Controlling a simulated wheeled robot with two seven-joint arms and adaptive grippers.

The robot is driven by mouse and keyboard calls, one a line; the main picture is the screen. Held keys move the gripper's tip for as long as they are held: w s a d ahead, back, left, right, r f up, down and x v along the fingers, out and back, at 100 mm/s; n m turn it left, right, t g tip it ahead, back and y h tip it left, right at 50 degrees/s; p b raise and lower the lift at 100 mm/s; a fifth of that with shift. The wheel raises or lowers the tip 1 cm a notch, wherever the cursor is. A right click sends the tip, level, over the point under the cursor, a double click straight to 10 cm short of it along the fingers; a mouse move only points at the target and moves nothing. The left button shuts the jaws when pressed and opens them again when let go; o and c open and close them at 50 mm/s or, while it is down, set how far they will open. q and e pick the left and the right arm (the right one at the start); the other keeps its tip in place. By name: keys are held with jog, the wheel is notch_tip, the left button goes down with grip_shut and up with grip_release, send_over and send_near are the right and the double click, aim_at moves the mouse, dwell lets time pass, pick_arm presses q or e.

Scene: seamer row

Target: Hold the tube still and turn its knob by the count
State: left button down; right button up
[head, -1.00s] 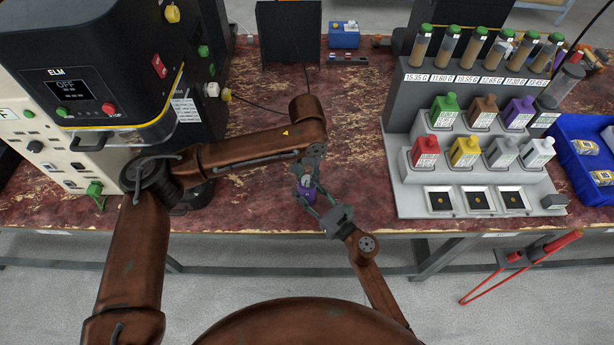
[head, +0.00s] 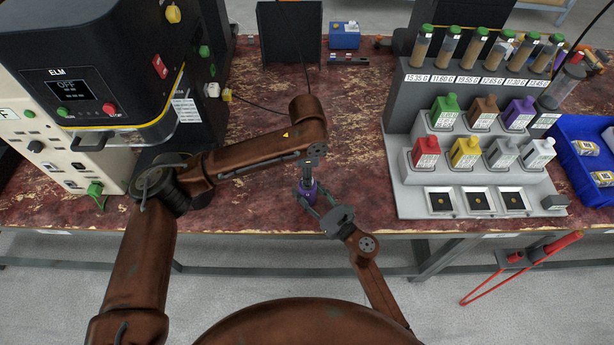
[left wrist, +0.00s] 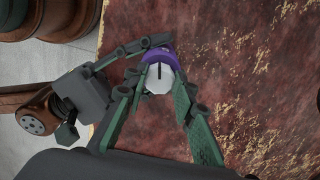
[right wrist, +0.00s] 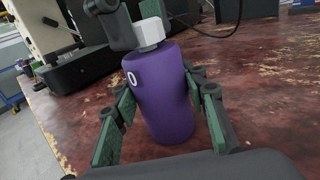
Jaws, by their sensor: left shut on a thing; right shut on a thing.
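The purple tube (head: 311,189) stands upright on the worn red tabletop, near its front edge. My right gripper (head: 312,198) is shut on the tube's sides; the right wrist view shows a green pad on each side of the tube (right wrist: 168,105). A white "0" is printed on the tube's upper left there. The white knob (right wrist: 149,31) sits on top of the tube. My left gripper (left wrist: 157,82) is shut on the knob from above. In the left wrist view the knob (left wrist: 161,80) shows a dark line pointing up the picture.
A black seamer machine (head: 90,70) with a screen reading OFF stands at the left. A grey rack (head: 455,140) with tubes and coloured bottles stands at the right, beside a blue bin (head: 585,165). The tabletop around the tube is clear.

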pick_arm(q)
jog(key=shift+m, duration=1.3)
jog(key=shift+w+m, duration=0.1)
jog(key=shift+m, duration=0.2)
jog(key=c, duration=1.6)
grip_release()
notch_tip(320, 180, up, 12)
pick_arm(e)
jog(key=o, duration=1.3)
